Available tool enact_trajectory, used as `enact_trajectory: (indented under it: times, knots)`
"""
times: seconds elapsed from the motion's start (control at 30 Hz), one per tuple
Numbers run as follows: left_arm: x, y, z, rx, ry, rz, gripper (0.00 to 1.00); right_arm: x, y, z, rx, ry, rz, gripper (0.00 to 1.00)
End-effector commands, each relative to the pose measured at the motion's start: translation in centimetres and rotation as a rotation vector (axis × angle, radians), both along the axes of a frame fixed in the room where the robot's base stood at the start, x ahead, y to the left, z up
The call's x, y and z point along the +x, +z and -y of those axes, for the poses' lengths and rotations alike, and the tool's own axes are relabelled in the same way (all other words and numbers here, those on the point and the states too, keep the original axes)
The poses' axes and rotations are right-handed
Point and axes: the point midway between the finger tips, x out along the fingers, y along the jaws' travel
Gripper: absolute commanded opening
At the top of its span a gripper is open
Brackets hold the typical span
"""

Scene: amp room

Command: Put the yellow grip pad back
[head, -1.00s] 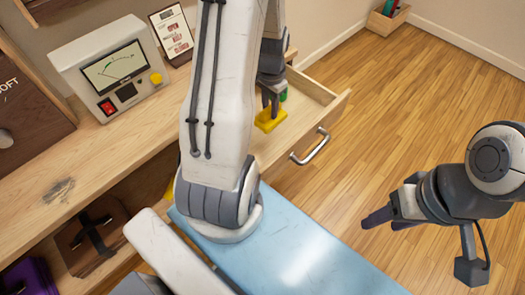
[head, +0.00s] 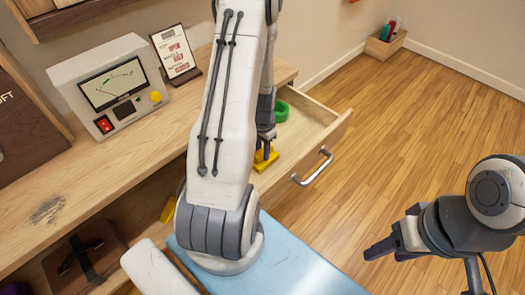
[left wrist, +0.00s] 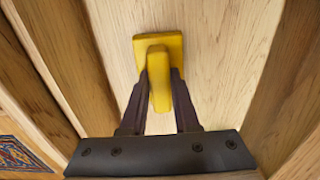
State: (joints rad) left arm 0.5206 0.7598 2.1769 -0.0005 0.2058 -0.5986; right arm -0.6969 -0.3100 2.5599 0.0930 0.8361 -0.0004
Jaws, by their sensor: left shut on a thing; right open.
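The yellow grip pad (head: 260,164) is a flat plate with an upright handle. My left gripper (head: 266,149) is shut on its handle, pointing down into the open drawer (head: 313,112). The left wrist view shows the pad (left wrist: 144,47) with its handle between the two fingers (left wrist: 161,76), over the pale drawer floor. Whether the pad touches the floor I cannot tell. My left arm hides part of the drawer. A green ring-shaped thing (head: 281,111) lies in the drawer beyond the pad. My right gripper (head: 381,249) is open and empty above the floor at the right.
The drawer's front with its metal handle (head: 313,168) sticks out from the wooden bench (head: 100,160). A meter box (head: 113,84) and a card stand (head: 175,53) are on the bench. A light blue surface (head: 295,265) lies below my left arm.

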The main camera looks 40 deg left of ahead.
Motion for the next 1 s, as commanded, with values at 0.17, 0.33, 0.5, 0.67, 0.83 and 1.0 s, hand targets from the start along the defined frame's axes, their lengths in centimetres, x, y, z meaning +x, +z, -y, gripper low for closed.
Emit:
enact_trajectory:
  times: [0.17, 0.33, 0.5, 0.67, 0.83, 1.0]
  knots:
    - [0.0, 0.1, 0.0, 0.001, 0.0, 0.001, 0.0, 0.0, 0.0, 0.0, 0.0, 0.0, 0.0, 0.55]
    - [0.0, -0.3, 0.0, 0.001, 0.0, 0.001, 0.37, 0.0, -0.2, 0.0, 0.0, 0.0, 0.0, 0.55]
    - [0.0, -0.2, 0.0, 0.001, 0.0, 0.001, 0.59, 0.0, -0.1, 0.0, 0.0, 0.0, 0.0, 0.55]
    - [0.0, -0.2, 0.0, 0.001, 0.0, 0.001, 0.59, 0.0, -0.1, 0.0, 0.0, 0.0, 0.0, 0.55]
    - [0.1, 0.8, -0.1, 0.003, 0.0, 0.004, 0.59, 0.0, 0.2, 0.0, 0.0, 0.0, 0.0, 0.55]
    - [0.2, 4.0, -0.1, 0.004, 0.0, 0.006, 0.59, 0.0, 0.6, 0.0, 0.0, 0.0, 0.0, 0.55]
